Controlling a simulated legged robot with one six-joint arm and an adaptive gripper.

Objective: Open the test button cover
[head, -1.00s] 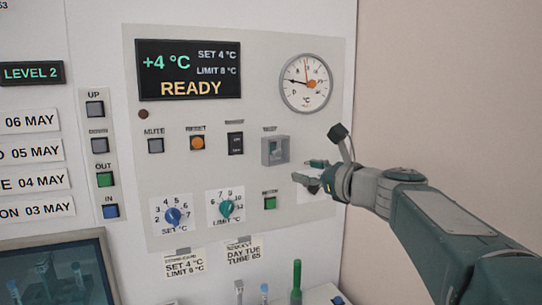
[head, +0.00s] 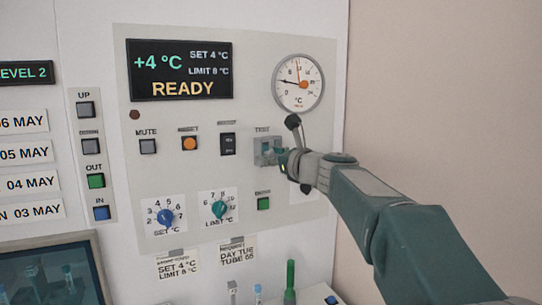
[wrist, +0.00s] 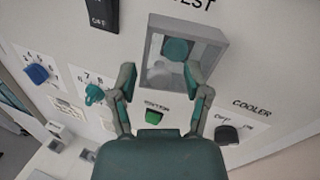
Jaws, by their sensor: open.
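The test button cover (head: 264,152) is a grey, box-like housing below the TEST label, on the right part of the panel. In the wrist view the cover (wrist: 153,45) has a grey frame around a see-through-looking front, with a round teal button (wrist: 176,50) in its upper part. I cannot tell whether the lid is fully closed. My gripper (head: 284,158) is in front of the cover's right side in the head view. In the wrist view my gripper (wrist: 163,76) is open and empty, its fingers spread around the cover's lower part. Contact cannot be told.
A black switch (head: 228,144) is left of the cover. A green button (head: 263,203) and a dark COOLER knob (wrist: 227,134) are below. The round gauge (head: 299,82) is above. Blue (head: 165,218) and teal (head: 219,209) dials are lower left. Tubes stand below the panel.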

